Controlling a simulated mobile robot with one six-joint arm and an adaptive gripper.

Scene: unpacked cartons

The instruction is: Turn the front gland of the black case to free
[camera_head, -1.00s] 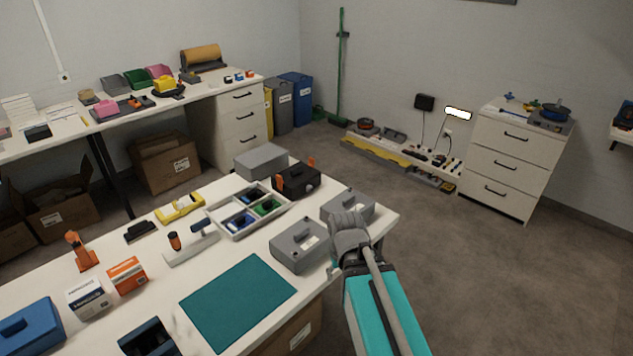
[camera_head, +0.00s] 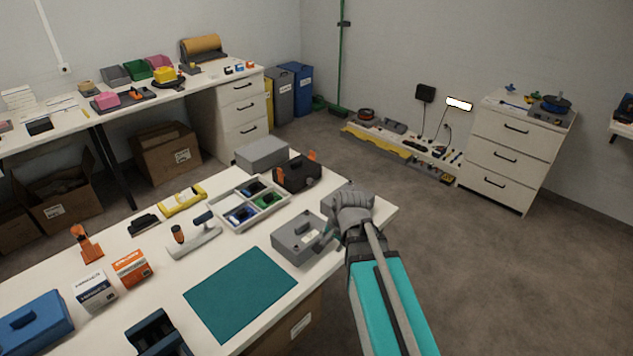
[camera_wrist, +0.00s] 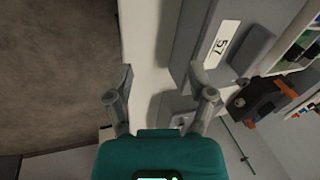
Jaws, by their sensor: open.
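The black case (camera_head: 297,174) with orange parts stands on the far part of the white bench, beyond my gripper. In the wrist view the black case (camera_wrist: 262,92) is at the right, past my right finger. A small round fitting (camera_wrist: 240,102) shows on its side; I cannot tell whether it is the front gland or how it is turned. My gripper (camera_head: 327,236) is open beside a grey case, apart from the black case. In the wrist view my gripper (camera_wrist: 162,72) has its two fingers spread with nothing held between them.
A grey case (camera_head: 292,246) lies just left of my gripper; a grey box labelled 57 (camera_wrist: 200,45) shows in the wrist view. Another grey case is partly hidden behind my wrist. A divided tray (camera_head: 222,218) stands left of the black case. The green mat (camera_head: 240,290) is clear.

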